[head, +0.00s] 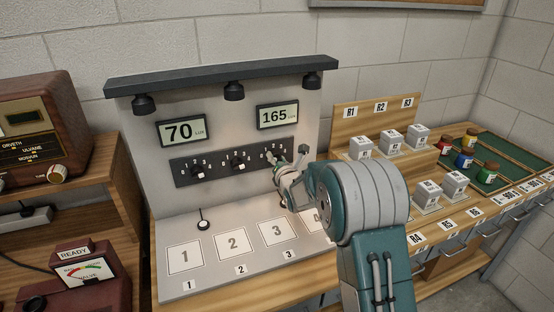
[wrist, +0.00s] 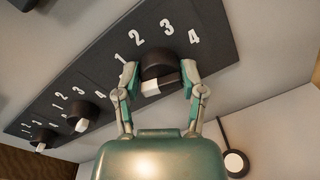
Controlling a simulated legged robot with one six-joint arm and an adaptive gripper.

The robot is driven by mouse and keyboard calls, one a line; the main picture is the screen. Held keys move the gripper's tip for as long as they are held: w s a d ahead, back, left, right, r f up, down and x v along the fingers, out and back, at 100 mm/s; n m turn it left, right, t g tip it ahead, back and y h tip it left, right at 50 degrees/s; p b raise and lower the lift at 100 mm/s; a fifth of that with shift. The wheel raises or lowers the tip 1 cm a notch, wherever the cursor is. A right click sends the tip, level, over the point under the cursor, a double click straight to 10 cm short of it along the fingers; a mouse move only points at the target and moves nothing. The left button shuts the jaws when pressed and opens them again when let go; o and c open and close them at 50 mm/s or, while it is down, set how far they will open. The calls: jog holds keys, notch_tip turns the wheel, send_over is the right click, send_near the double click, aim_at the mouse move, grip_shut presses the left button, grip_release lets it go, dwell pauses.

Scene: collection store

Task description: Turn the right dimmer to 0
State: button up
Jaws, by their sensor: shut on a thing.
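The right dimmer (wrist: 158,66) is a dark round knob with a white bar (wrist: 152,88) on its front. In the wrist view it sits between the two fingertips of my gripper (wrist: 161,72), which is shut on it from both sides. The printed 1, 2, 3 and 4 show around it; no 0 is readable there, and the left finger covers part of that side. In the head view my gripper (head: 289,162) is at the right end of the dark dimmer panel (head: 218,167) and mostly hides this knob.
The middle dimmer (head: 238,163) and left dimmer (head: 197,171) are on the same panel. Displays above read 70 (head: 181,131) and 165 (head: 277,116). A small round sensor on a cord (head: 203,225) lies left below. White blocks (head: 391,142) and jars stand at right.

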jog(key=shift+s+a+f, duration=0.1)
jog(key=shift+f, duration=0.4)
jog(key=o, duration=1.1)
jog(key=shift+o, duration=0.2)
jog(key=shift+a+r, duration=0.1)
jog(key=shift+r, duration=0.15)
jog(key=v, duration=1.1)
jog(key=shift+s, duration=0.4)
